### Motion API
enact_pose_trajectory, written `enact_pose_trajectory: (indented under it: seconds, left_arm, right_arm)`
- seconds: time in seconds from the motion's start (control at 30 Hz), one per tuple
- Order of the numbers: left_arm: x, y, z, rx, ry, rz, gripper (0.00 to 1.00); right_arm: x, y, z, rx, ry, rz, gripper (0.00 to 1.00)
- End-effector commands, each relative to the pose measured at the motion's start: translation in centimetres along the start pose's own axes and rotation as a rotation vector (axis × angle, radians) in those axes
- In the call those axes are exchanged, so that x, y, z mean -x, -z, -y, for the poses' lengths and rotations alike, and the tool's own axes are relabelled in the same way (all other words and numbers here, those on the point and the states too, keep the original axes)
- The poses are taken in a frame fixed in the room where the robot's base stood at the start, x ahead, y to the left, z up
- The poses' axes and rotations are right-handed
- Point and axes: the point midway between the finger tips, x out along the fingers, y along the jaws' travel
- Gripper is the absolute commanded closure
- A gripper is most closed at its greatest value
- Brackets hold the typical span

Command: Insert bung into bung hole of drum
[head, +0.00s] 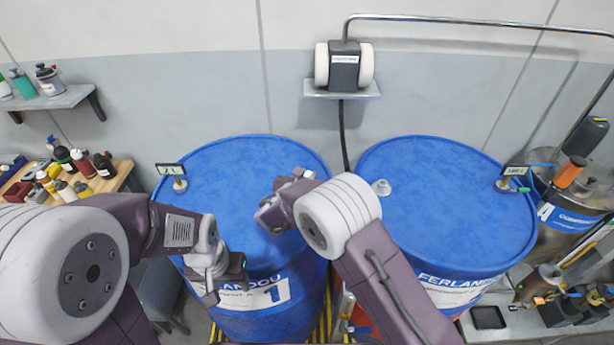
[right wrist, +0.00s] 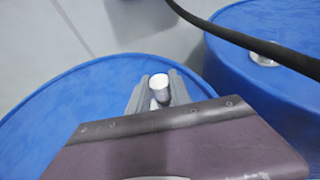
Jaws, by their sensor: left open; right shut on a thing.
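Two blue drums stand side by side: the left drum (head: 225,165), labelled 1, and the right drum (head: 440,160). My right gripper (head: 268,215) is over the left drum's top. In the right wrist view its fingers (right wrist: 158,92) are shut on a small pale round-topped bung (right wrist: 160,82), with the blue drum lid (right wrist: 80,100) behind. The bung is hidden in the head view. I see no open bung hole on the left drum; my right arm covers part of its lid. My left gripper (head: 225,288) is open and empty, before the left drum's front side.
A tagged fitting (head: 178,183) stands on the left drum's rim. The right drum bears a pale fitting (head: 381,187) and another tagged one (head: 507,182). A dark hose (right wrist: 250,42) crosses the right wrist view. Bottles crowd a wooden table (head: 118,178) at left.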

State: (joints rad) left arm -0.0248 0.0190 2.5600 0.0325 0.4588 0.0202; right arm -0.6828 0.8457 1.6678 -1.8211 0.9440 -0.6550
Motion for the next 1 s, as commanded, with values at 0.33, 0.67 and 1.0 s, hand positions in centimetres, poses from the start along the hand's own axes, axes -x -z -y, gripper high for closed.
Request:
enact_pose_trajectory:
  seconds: [0.33, 0.67, 1.0]
  left_arm:
    - [-1.0, -0.1, 0.0, 0.000, 0.000, 0.000, 0.47]
    - [-0.9, -0.1, 0.0, 0.000, 0.000, 0.000, 0.47]
    - [-2.2, -0.2, 0.0, 0.000, 0.000, 0.000, 0.47]
  right_arm:
    - [-0.3, 0.9, 0.0, 0.000, 0.000, 0.000, 1.00]
    - [-0.3, 0.8, 0.0, 0.000, 0.000, 0.000, 0.50]
    - [3.9, 1.0, -0.2, 0.000, -0.005, 0.002, 0.50]
